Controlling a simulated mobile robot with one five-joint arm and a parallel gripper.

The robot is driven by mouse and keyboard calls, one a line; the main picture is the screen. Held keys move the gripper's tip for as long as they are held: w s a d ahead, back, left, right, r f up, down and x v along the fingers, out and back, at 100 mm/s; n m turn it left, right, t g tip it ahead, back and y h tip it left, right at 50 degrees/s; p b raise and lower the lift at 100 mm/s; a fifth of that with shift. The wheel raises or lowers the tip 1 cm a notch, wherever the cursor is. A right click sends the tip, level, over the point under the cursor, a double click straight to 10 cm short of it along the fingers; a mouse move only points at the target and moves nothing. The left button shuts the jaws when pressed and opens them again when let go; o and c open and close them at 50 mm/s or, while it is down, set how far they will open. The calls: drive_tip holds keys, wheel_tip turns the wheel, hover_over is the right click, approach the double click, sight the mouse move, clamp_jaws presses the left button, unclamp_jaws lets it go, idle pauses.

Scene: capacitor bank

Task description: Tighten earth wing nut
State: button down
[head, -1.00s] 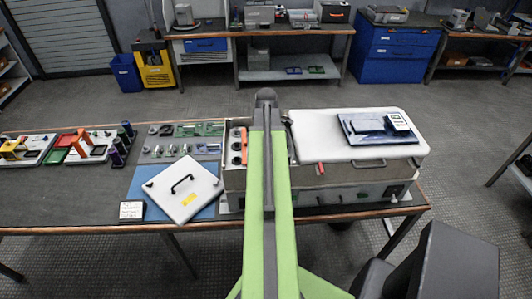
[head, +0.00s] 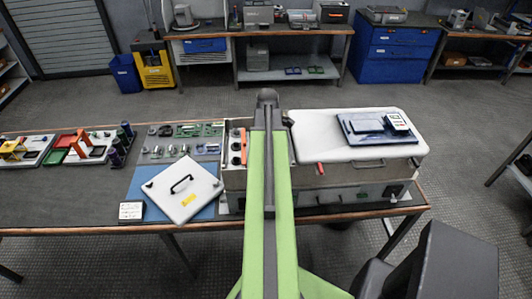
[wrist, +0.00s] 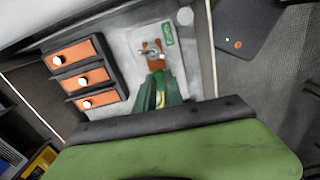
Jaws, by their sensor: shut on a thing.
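The earth wing nut (wrist: 152,54) is a small grey metal piece on a copper-coloured plate, beside a green label (wrist: 168,34), in the wrist view. My gripper (wrist: 155,72) shows as dark green fingers coming up from below to the nut, shut on it. A yellow-green strip shows between the fingers. The exact contact is small and partly hidden by the fingers. In the head view my arm covers the gripper and the nut, in the open bay of the grey cabinet (head: 342,194).
Three orange blocks (wrist: 76,76) with white-topped posts stand left of the nut, inside the bay. A white lid (head: 182,190) with a black handle lies on the bench to the left. A tablet-like device (head: 376,128) rests on the cabinet's white top. Trays of parts fill the bench's left.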

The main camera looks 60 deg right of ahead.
drive_tip(key=c, duration=1.4)
unclamp_jaws()
drive_tip(key=shift+o, duration=0.2)
drive_tip(key=shift+r, duration=0.15)
wheel_tip(320, 180, up, 17)
drive_tip(key=p, duration=1.7)
